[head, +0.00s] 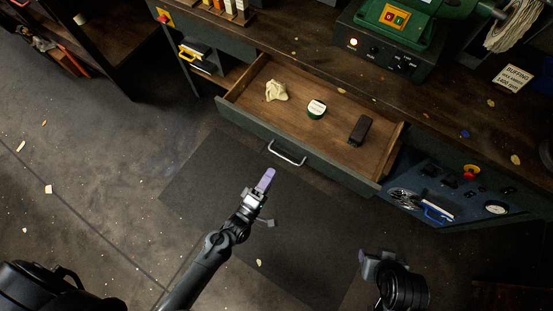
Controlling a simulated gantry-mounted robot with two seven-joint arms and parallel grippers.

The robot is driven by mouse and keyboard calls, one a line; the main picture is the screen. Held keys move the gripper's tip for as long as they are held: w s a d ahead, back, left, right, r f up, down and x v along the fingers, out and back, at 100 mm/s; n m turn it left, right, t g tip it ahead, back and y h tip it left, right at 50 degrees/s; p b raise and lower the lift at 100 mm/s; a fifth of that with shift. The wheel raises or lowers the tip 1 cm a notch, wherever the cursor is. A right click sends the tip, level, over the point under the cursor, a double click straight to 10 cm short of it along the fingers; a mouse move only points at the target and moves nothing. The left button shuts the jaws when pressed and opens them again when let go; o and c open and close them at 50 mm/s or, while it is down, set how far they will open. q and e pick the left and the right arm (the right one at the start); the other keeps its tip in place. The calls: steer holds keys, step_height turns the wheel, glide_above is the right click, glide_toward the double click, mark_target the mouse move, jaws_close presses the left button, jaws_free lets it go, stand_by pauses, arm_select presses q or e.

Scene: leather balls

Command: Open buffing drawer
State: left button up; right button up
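The buffing drawer (330,168) stands pulled out of the dark wooden bench, with its inside in view. Its silver handle (287,153) is on the front panel. Inside lie a crumpled cream cloth (276,91), a small round tin (316,109) with a pale lid and a dark block (360,130). My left gripper (268,199) is in front of the drawer, apart from the handle. Its purple-tipped finger and grey finger are spread, with nothing between them. My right gripper (372,264) is at the lower right, away from the drawer, and its fingers are not clear.
A green buffing machine (398,20) with a control box stands on the bench (300,55). A sign card (513,78) lies to its right. A blue panel (450,195) with tools and a gauge is right of the drawer. A dark mat (215,180) covers the floor in front.

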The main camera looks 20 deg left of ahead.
arm_select(q)
steer(key=shift+v, duration=1.4)
